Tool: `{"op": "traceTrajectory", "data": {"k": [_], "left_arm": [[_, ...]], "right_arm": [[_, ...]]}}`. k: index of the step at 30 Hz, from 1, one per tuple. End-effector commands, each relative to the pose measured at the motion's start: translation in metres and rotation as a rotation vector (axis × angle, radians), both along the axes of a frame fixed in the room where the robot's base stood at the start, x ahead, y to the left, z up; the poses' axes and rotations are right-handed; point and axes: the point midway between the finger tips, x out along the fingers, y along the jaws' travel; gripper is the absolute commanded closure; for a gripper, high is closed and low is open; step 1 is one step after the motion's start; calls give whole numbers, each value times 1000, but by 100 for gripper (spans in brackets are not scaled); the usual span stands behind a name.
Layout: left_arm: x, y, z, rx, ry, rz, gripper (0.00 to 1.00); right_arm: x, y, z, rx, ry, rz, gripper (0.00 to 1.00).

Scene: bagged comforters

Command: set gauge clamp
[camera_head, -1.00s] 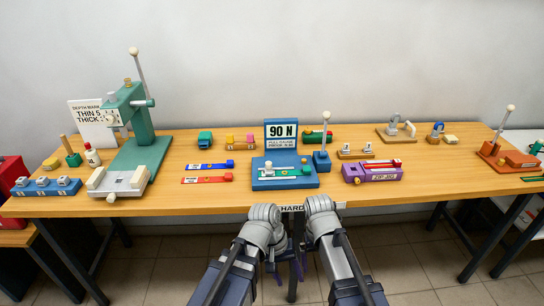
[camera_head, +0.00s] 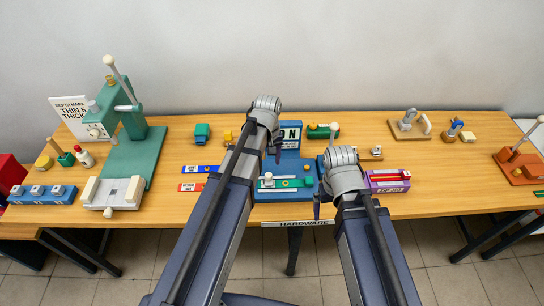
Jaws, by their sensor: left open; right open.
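A blue fixture (camera_head: 297,190) sits at the table's front middle, with a pale metal piece (camera_head: 267,181) and a green piece (camera_head: 290,183) on it. A blue sign (camera_head: 292,133) stands behind it, its "90 N" partly hidden by my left arm. My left gripper (camera_head: 276,150) is open, over the table in front of the sign. My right gripper (camera_head: 321,198) is open, low by the fixture's right front corner. Both grippers are small and partly covered by their wrists. I cannot tell which piece is the gauge clamp.
A green press (camera_head: 135,150) stands at left beside a blue block (camera_head: 42,194). Red (camera_head: 191,187) and blue (camera_head: 200,169) strips lie left of the fixture. A purple holder (camera_head: 392,187) is close right of my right wrist. An orange-red base with a lever (camera_head: 518,168) is far right.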

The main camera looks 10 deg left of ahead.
Motion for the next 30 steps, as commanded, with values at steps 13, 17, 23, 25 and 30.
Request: {"op": "traceTrajectory", "data": {"k": [13, 17, 23, 25, 30], "left_arm": [[0, 1, -13, 1, 0, 2, 38], [0, 1, -27, 1, 0, 2, 38], [0, 1, -54, 1, 0, 2, 38], [0, 1, -63, 1, 0, 2, 38], [0, 1, -77, 1, 0, 2, 38]], "right_arm": [[0, 0, -13, 0, 0, 0, 0], [-1, 0, -27, 0, 0, 0, 0], [-1, 0, -54, 0, 0, -1, 0], [-1, 0, -63, 0, 0, -2, 0], [-1, 0, -77, 0, 0, -2, 0]]}}
